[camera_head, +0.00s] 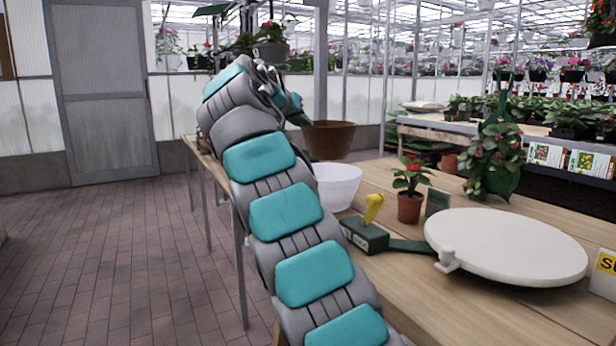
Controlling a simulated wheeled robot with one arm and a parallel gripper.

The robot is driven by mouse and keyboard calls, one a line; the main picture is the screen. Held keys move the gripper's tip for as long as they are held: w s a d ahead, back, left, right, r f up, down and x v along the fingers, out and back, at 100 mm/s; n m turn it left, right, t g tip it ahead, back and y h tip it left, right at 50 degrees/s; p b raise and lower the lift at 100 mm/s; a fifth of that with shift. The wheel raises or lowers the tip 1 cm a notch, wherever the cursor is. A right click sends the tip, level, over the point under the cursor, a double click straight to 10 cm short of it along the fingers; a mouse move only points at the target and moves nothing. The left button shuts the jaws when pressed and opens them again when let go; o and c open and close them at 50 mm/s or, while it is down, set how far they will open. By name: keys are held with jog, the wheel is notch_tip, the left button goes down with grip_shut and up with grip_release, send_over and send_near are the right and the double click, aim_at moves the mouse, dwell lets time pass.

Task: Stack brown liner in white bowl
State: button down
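The brown liner (330,141) is a wide, tapered pot shape, upright, just behind and above the rim of the white bowl (337,187). The white bowl stands upright on the wooden table, its left side hidden by my arm. My gripper (303,121) is at the left edge of the liner's rim and appears shut on it. The fingers are small and partly hidden by my wrist. The liner appears held off the table, apart from the bowl, with its base close to the height of the bowl's rim.
Right of the bowl are a dark green box with a yellow knob (372,212), a potted red flower (410,190) and a large white round plate (505,246). The brick floor (130,255) at left is clear.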

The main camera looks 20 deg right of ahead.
jog(key=shift+f+b, duration=0.75)
jog(key=shift+f, duration=3.35)
jog(key=shift+f, duration=0.15)
jog(key=shift+f+b, duration=0.35)
jog(key=shift+b, duration=0.15)
jog(key=shift+f, duration=0.15)
jog(key=c, duration=1)
grip_release()
jog(key=shift+r+p, duration=0.55)
jog(key=shift+r, duration=0.15)
jog(key=v, duration=1.2)
jog(key=shift+b, duration=0.35)
